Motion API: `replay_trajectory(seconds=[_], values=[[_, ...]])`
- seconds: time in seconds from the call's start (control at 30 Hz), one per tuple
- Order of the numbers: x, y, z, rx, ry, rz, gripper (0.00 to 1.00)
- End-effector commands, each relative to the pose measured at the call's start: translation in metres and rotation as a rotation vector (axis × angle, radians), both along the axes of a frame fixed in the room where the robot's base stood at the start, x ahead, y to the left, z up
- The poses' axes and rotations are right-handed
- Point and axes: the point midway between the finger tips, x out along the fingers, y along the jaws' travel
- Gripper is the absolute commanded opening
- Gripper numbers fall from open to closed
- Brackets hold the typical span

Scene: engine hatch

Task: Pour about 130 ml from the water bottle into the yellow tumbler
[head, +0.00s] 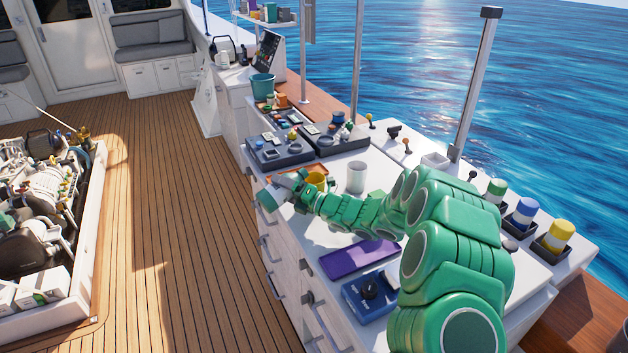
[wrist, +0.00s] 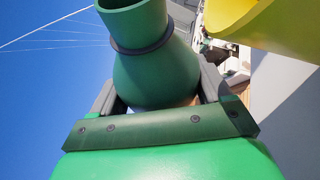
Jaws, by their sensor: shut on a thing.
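My gripper (head: 287,186) is shut on a green bottle, taken as the water bottle (head: 267,200), at the counter's left edge in the head view. In the wrist view the jaws (wrist: 160,90) grip its rounded body (wrist: 150,75), and its open mouth and dark neck ring face the top. The bottle looks tilted in the head view; the exact angle is unclear. The yellow tumbler (head: 317,180) stands just right of the gripper, partly hidden by it. In the wrist view the tumbler (wrist: 275,25) is close beside the bottle's neck. No stream of water shows, and both fill levels are hidden.
A white cup (head: 356,177) stands right of the tumbler. Dark trays (head: 280,155) with small parts lie behind. A purple mat (head: 360,257) and a blue box (head: 368,293) lie nearer. Several capped canisters (head: 525,212) stand at right. The deck (head: 185,200) is open at left.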

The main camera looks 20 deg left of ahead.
Motion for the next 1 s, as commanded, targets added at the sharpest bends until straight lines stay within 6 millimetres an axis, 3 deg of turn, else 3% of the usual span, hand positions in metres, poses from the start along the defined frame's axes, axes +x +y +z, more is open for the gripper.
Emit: replay_trajectory(seconds=[0.67, 1.0], values=[[0.000, 0.000, 0.002, -0.002, -0.005, 0.000, 0.35], [0.002, -0.001, 0.024, -0.055, -0.086, 0.000, 0.35]])
